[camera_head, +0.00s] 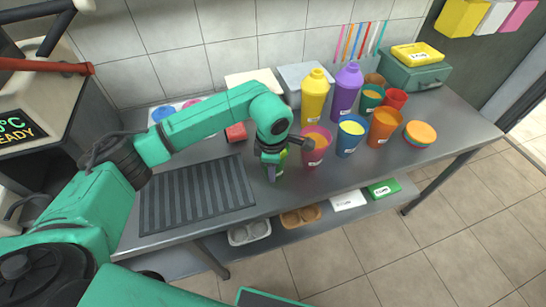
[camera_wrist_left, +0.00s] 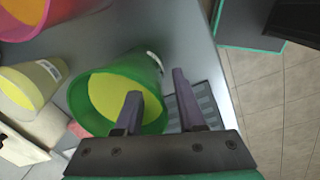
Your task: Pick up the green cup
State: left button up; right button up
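The green cup (camera_wrist_left: 90,112) is in the left wrist view, with a green rim, a yellow inside and a white label near its far end. In the head view it is mostly hidden behind my left gripper; only a bit of green (camera_head: 283,156) shows. My left gripper (camera_head: 271,171) points down at the counter's front edge. In the left wrist view its fingers (camera_wrist_left: 157,84) are apart: one overlaps the cup's mouth, the other is just right of its wall. I cannot tell whether either touches the cup. My right gripper is not in view.
A pink cup (camera_head: 316,146) stands close right of my left gripper, then a blue cup (camera_head: 350,136) and orange cup (camera_head: 383,127). Yellow (camera_head: 314,98) and purple (camera_head: 346,92) bottles stand behind. A dark ribbed mat (camera_head: 196,194) lies left on the counter.

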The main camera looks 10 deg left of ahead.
pick_arm(q)
jog(key=shift+w+f, duration=0.1)
jog(key=shift+f, duration=1.05)
grip_shut()
jog(key=shift+r, duration=0.15)
